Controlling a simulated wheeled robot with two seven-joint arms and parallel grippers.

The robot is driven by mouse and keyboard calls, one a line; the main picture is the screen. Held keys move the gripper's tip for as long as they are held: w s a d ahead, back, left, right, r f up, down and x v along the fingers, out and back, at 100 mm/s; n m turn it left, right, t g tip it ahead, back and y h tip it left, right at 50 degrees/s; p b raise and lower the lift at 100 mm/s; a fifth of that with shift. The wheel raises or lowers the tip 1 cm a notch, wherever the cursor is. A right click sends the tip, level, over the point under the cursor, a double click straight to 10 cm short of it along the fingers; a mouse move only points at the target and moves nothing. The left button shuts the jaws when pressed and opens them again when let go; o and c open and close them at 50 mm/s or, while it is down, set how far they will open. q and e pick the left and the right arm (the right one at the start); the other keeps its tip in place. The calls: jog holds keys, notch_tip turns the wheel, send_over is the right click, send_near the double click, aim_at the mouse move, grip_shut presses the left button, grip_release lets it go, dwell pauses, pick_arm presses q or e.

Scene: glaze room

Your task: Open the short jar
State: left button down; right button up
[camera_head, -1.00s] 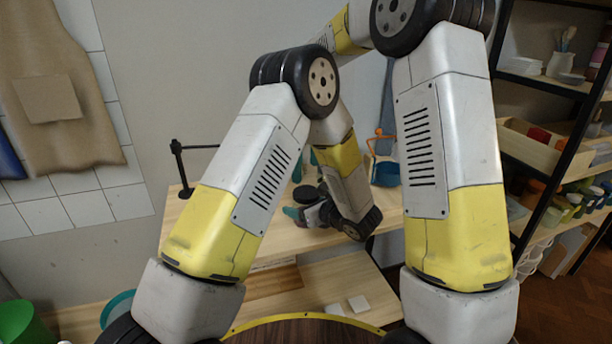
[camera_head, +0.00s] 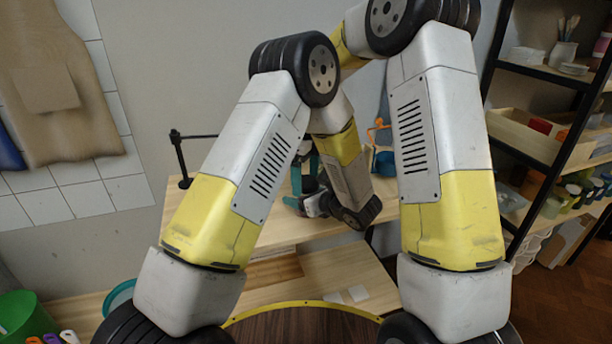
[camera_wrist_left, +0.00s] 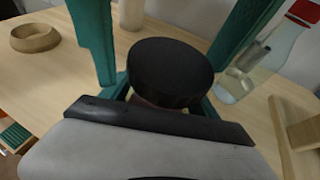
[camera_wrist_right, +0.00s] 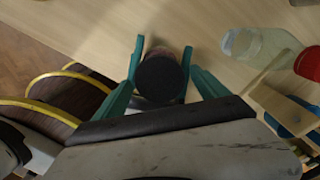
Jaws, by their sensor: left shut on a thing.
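The short jar has a round black lid (camera_wrist_left: 170,72), and its reddish body shows a little under the lid in the right wrist view (camera_wrist_right: 178,55). It stands upright on the wooden bench. My left gripper (camera_wrist_left: 163,98) is shut on the jar's body, below the lid. My right gripper (camera_wrist_right: 164,78) is open, with its teal fingers coming down on both sides of the lid. In the left wrist view, gaps show between these fingers and the lid. In the head view, my right gripper (camera_head: 306,180) is at the jar, mostly behind my left arm.
A clear bottle (camera_wrist_right: 258,45) with a red cap stands close to the jar. A shelf rack (camera_head: 540,150) stands on the right.

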jog(key=c, duration=1.4)
jog(key=o, duration=1.5)
jog(key=shift+r, duration=2.3)
pick_arm(q)
jog(key=shift+c, duration=0.7)
grip_release()
